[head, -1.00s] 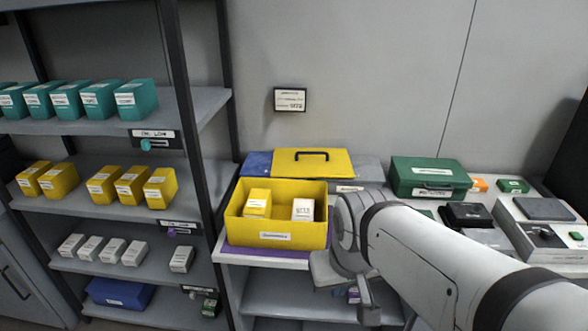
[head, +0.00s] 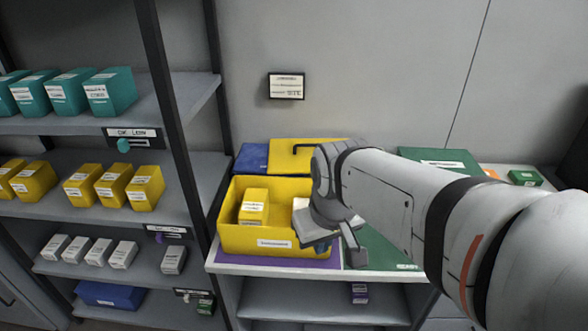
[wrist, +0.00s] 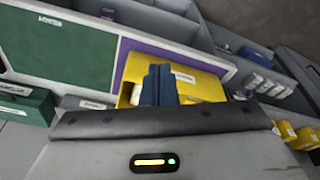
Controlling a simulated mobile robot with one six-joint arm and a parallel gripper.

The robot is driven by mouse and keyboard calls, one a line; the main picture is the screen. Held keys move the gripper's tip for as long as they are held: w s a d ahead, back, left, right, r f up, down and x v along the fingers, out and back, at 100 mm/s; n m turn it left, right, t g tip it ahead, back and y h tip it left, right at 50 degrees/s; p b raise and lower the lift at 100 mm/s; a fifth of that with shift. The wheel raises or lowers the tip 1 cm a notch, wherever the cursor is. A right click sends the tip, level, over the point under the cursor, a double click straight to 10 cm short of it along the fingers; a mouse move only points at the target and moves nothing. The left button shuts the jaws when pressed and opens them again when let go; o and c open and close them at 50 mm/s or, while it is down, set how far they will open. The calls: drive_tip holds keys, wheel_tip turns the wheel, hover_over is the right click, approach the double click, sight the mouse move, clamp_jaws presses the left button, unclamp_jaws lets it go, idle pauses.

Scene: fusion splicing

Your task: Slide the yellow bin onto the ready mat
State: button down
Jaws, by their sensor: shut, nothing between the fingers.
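The yellow bin (head: 240,236) stands on the purple mat (head: 308,263) at the left end of the counter. It holds a yellow box (head: 253,207) and a white box (head: 299,204), the latter mostly behind my arm. The green ready mat (head: 385,253) lies just right of the purple mat, partly covered by my arm. My gripper (wrist: 159,84) is shut and empty, at the right side of the bin. In the wrist view its blue fingers overlap the yellow bin (wrist: 205,87); I cannot tell whether they touch it.
Behind the bin lie a yellow case with a handle (head: 285,157) and a blue case (head: 251,158). A green case (head: 440,158) stands back right, partly hidden by my arm. A shelf post (head: 220,110) rises close to the bin's left. Shelves with small boxes fill the left.

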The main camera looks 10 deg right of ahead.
drive_tip(key=w+d+f+n+g, duration=0.15)
drive_tip(key=w+n, duration=0.25)
drive_tip(key=w, duration=0.4)
drive_tip(key=w+d+f+n, duration=0.25)
drive_tip(key=w+n, duration=0.25)
drive_tip(key=w, duration=0.4)
drive_tip(key=w+d+f+n+g, duration=0.15)
drive_tip(key=w+n, duration=0.25)
drive_tip(key=w, duration=0.4)
wheel_tip(320, 180, down, 10)
drive_tip(key=shift+d+r+p, duration=0.1)
drive_tip(key=shift+p, duration=0.3)
drive_tip(key=d, duration=0.1)
drive_tip(key=s+d+p, duration=0.1)
drive_tip(key=d, duration=0.1)
drive_tip(key=shift+d, duration=0.4)
